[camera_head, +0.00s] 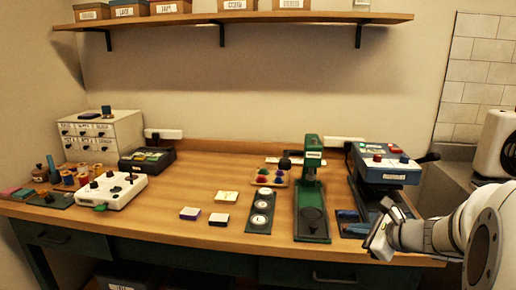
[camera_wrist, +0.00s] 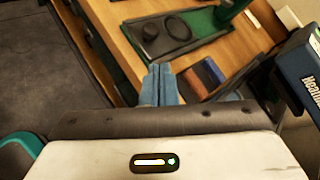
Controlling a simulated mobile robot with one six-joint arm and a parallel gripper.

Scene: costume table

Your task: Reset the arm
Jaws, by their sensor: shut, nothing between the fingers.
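My gripper (camera_head: 381,238) is at the front right of the wooden table (camera_head: 150,219) in the head view, by the table's front edge. My white arm reaches in from the right. In the wrist view the two blue-grey fingertips (camera_wrist: 161,72) are together, with nothing between them. They are apart from the things on the table. A blue press machine (camera_head: 387,168) stands just behind my gripper, and its base is partly hidden by the gripper.
A green press (camera_head: 310,195) stands left of my gripper. A dark tray with round pieces (camera_head: 261,211), small boxes (camera_head: 219,219) and a white control box (camera_head: 112,190) lie farther left. A shelf (camera_head: 240,18) runs above. A white appliance (camera_head: 495,145) stands at the right.

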